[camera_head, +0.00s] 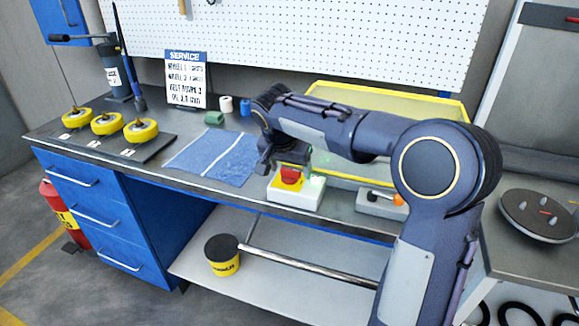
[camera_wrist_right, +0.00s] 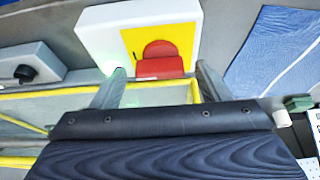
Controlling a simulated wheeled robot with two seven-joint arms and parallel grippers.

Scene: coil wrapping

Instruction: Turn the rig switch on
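The rig switch is a white box (camera_head: 297,197) with a yellow plate and a red knob (camera_head: 290,176), near the front edge of the workbench. In the right wrist view the white box (camera_wrist_right: 100,35) and red knob (camera_wrist_right: 160,62) show close up. A green glow shows at the box's side. My right gripper (camera_head: 284,166) is over the switch. In the wrist view its fingers (camera_wrist_right: 160,72) are open, with the knob seen between them; contact cannot be told. My left gripper is not in view.
A grey box with a black knob (camera_head: 372,194) stands right of the switch. A yellow-rimmed transparent guard (camera_head: 420,100) is behind my arm. A blue cloth (camera_head: 215,155) and yellow wheels (camera_head: 140,130) lie left. A round dark plate (camera_head: 538,214) is far right.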

